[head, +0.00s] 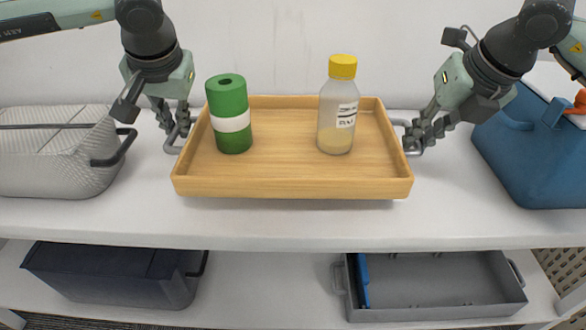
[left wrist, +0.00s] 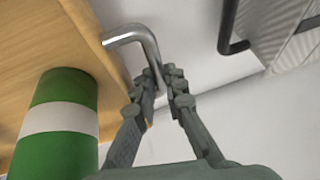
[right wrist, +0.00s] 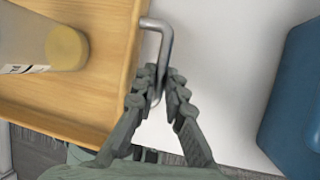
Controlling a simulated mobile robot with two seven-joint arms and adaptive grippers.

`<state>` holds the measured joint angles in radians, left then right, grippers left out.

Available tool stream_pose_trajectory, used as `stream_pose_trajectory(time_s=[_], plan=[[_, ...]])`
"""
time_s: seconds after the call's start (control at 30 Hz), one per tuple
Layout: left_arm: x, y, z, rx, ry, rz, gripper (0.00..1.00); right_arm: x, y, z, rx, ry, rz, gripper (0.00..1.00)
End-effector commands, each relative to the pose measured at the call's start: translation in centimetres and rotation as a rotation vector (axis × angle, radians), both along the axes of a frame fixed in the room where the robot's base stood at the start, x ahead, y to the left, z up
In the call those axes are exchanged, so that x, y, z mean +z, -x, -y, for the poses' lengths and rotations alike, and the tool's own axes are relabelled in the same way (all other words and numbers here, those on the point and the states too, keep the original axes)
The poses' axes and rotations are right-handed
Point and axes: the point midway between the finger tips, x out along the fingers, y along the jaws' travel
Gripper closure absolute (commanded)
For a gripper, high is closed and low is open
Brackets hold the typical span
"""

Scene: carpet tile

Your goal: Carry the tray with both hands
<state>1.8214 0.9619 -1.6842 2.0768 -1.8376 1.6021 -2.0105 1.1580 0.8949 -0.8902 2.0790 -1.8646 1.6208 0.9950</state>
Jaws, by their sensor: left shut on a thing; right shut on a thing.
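My left gripper (head: 180,130) is shut on the tray's left metal handle (left wrist: 135,36). My right gripper (head: 420,135) is shut on the right metal handle (right wrist: 165,45). The wrist views show both handles between the fingers.
A ribbed grey basket (head: 55,160) stands left of the tray, and a blue container (head: 530,150) stands to the right. On the lower shelf are a dark bin (head: 110,275) and an open grey crate (head: 440,290). A wall is close behind.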

Motion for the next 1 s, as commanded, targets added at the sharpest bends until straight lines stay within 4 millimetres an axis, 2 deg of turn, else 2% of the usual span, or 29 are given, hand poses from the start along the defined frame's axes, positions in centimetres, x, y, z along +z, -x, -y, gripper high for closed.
stream_pose_trajectory(time_s=[0.27,0.8,0.83,0.97,1.0], plan=[[-1.2,0.0,-0.2,0.005,-0.003,0.002,1.0,-1.2,-0.1,0.2,-0.005,0.002,0.001,1.0],[-5.2,0.0,-0.2,0.005,-0.003,0.002,1.0,-5.2,-0.1,0.2,-0.005,0.003,0.001,1.0],[-4.7,0.0,-0.2,0.005,-0.003,0.0,0.85,-4.7,-0.1,0.2,-0.005,0.003,0.0,0.85],[-4.7,0.0,-0.1,0.003,-0.002,-0.001,0.69,-4.7,0.0,0.2,-0.003,0.003,0.0,0.69],[-4.7,0.0,-0.1,0.003,-0.002,-0.001,0.68,-4.7,0.0,0.1,-0.003,0.002,0.0,0.68]])
